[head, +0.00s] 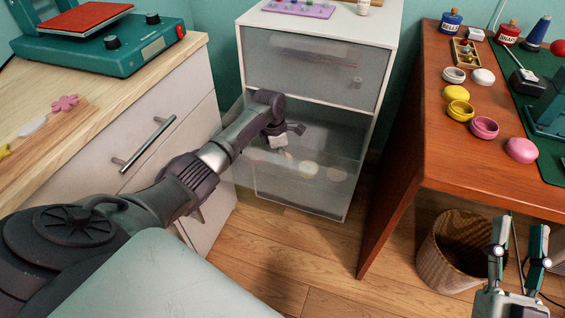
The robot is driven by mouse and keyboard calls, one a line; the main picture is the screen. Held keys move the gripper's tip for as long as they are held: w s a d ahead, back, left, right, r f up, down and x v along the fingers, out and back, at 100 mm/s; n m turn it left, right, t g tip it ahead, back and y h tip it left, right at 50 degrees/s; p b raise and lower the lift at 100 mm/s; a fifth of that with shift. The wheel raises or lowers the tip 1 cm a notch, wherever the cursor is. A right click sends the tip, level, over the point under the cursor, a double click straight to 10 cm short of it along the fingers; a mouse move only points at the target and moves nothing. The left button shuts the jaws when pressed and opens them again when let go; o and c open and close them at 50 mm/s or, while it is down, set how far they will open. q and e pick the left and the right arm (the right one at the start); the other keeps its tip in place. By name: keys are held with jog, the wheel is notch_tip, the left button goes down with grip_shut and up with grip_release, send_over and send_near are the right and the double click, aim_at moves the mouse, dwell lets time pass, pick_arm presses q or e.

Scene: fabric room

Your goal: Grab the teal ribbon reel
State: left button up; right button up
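I cannot make out a clearly teal ribbon reel. My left gripper (286,138) is over this drawer, reached from the left. Its fingers are small and partly turned away, so I cannot tell whether they are open or hold anything. My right gripper (520,228) is at the bottom right, pointing up, with its two fingers apart and nothing between them. It is in front of the wicker basket and far from the drawer.
A wooden desk (400,185) on the right carries several round tins, bottles and a green mat (542,115). A counter with a teal machine (120,40) is at left. Floor shows between cabinet and desk.

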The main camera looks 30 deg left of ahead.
pick_arm(q)
jog(key=shift+c, duration=0.2)
jog(key=c, duration=0.9)
